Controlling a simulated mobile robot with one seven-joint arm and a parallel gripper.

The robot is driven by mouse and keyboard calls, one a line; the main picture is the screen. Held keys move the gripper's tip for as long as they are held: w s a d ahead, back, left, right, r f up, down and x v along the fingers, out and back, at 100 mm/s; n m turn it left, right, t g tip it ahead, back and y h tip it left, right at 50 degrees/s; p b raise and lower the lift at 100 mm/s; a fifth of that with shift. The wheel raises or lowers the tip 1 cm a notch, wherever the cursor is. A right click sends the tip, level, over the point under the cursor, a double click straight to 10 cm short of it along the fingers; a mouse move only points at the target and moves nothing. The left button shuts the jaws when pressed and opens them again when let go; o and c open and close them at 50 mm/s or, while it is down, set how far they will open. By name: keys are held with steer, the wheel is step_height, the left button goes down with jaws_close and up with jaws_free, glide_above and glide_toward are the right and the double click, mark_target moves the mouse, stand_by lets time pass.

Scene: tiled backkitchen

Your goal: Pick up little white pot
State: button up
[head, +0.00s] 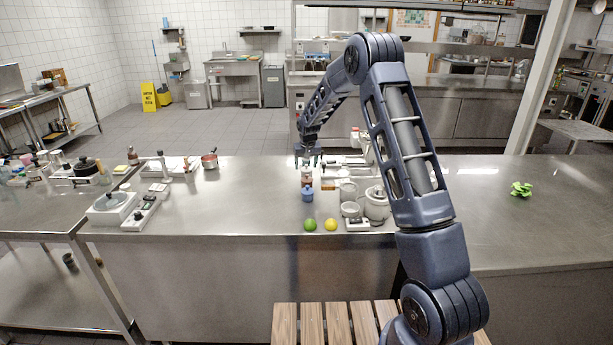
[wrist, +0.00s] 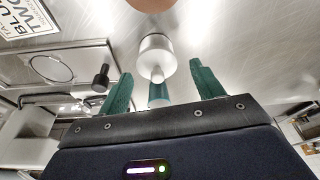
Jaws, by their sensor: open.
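My gripper (head: 308,158) is above the middle of the steel counter, pointing down over a cluster of small items. In the wrist view its teal fingers (wrist: 160,88) are spread apart and hold nothing. A small pale, rounded object with a narrower end (wrist: 156,52) shows just past the gap between the fingers; I cannot tell whether it is the little white pot. In the head view a small white pot (head: 351,210) stands beside a larger white jar (head: 377,206), to the right of and nearer than the gripper. My arm hides part of this area.
A blue-topped jar (head: 308,194), a green lime (head: 310,225) and a yellow lemon (head: 331,225) are near the counter's front edge. Green leaves (head: 521,189) lie right.

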steer(key=shift+x, duration=2)
steer(key=shift+d, duration=0.15)
steer(key=c, duration=1.3)
steer(key=shift+r, duration=0.15)
